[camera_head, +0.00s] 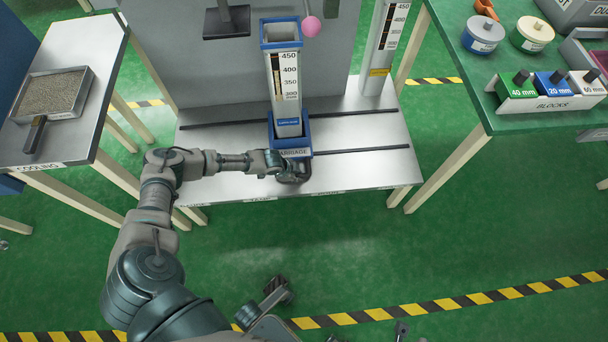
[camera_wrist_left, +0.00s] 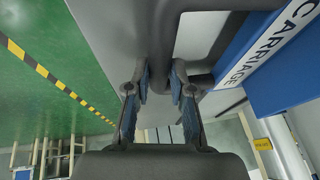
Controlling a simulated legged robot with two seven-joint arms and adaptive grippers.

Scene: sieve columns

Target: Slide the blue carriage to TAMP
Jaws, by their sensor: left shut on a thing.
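The blue carriage (camera_head: 293,153) stands on the grey metal bench (camera_head: 230,180), holding an upright clear column with a blue rim (camera_head: 282,33) and a printed scale. My left gripper (camera_head: 292,172) is at the carriage's front, shut on its grey handle. The left wrist view shows the fingers (camera_wrist_left: 160,85) around the handle bar (camera_wrist_left: 193,75), beside the CARRIAGE label. The TAMP label (camera_head: 260,199) is on the bench's front edge, a little left of the carriage. Dark jointed parts show at the bottom of the head view; whether they are my right gripper is unclear.
Dark rails (camera_head: 360,149) run along the bench. A second column (camera_head: 383,45) stands at the back right. A dark block (camera_head: 227,20) and a pink ball (camera_head: 311,26) are above the bench. The COOLING table (camera_head: 75,150) is left; a green table (camera_head: 480,105) with blocks is right.

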